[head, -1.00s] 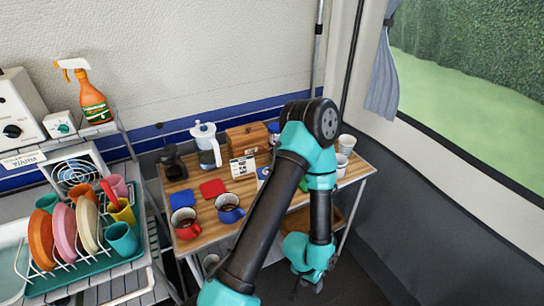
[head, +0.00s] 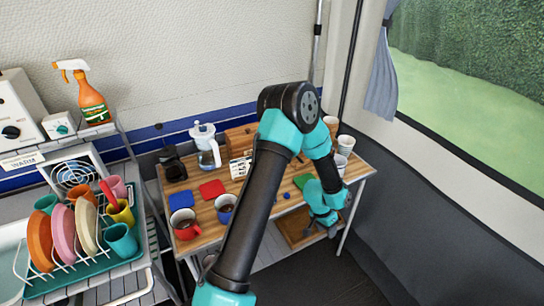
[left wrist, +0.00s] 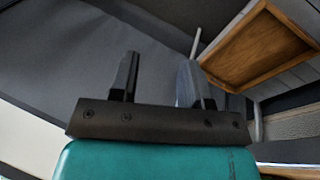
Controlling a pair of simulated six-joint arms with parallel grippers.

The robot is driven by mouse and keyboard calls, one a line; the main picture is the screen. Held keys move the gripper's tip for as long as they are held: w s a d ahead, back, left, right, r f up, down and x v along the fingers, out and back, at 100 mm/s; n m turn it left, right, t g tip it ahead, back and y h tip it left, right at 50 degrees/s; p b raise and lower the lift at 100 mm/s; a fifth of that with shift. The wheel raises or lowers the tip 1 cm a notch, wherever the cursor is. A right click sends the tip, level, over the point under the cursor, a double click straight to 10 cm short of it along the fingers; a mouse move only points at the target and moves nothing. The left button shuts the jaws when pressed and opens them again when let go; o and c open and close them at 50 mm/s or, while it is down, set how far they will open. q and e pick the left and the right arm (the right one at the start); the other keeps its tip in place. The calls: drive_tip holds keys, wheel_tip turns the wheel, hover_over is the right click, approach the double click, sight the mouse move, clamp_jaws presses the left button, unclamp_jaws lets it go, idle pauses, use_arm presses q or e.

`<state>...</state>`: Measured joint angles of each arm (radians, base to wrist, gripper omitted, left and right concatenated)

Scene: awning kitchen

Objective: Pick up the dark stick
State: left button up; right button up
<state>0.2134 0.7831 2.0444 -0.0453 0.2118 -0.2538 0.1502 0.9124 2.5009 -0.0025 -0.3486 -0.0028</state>
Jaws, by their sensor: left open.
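I cannot make out a dark stick in either view; my left arm hides part of the table. My left gripper (head: 330,228) is at the table's right front edge, beside the wooden tray below. In the left wrist view my gripper (left wrist: 158,75) is open, with nothing between its two dark fingers. My right gripper is not in view.
A wooden tray (head: 292,232) sits below the tabletop; it also shows in the left wrist view (left wrist: 258,48). A dish rack (head: 75,268) stands left.

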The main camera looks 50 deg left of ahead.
use_arm(q)
drive_tip(key=shift+m+y, duration=0.4)
drive_tip(key=shift+m, duration=0.5)
drive_tip(key=w+a+r, duration=0.3)
drive_tip(key=a+r, duration=0.1)
drive_tip(key=w+a+r, duration=0.3)
drive_tip(key=a+r, duration=0.1)
drive_tip(key=a, duration=0.1)
drive_tip(key=w+a+r, duration=0.3)
drive_tip(key=a+r, duration=0.1)
drive_tip(key=a, duration=0.1)
drive_tip(key=shift+w+r, duration=0.15)
drive_tip(key=shift+r, duration=0.15)
drive_tip(key=s+a+r+y, duration=0.1)
drive_tip(key=s+a+r, duration=0.2)
drive_tip(key=a+r, duration=0.6)
drive_tip(key=s+a+r+g+y, duration=0.1)
drive_tip(key=s+a+r, duration=0.3)
drive_tip(key=a+r, duration=0.6)
drive_tip(key=a, duration=0.4)
drive_tip(key=shift+a+r, duration=0.25)
drive_tip(key=shift+a, duration=0.05)
drive_tip(key=f, duration=1.1)
drive_tip(key=shift+d+f, duration=0.25)
drive_tip(key=shift+f, duration=0.4)
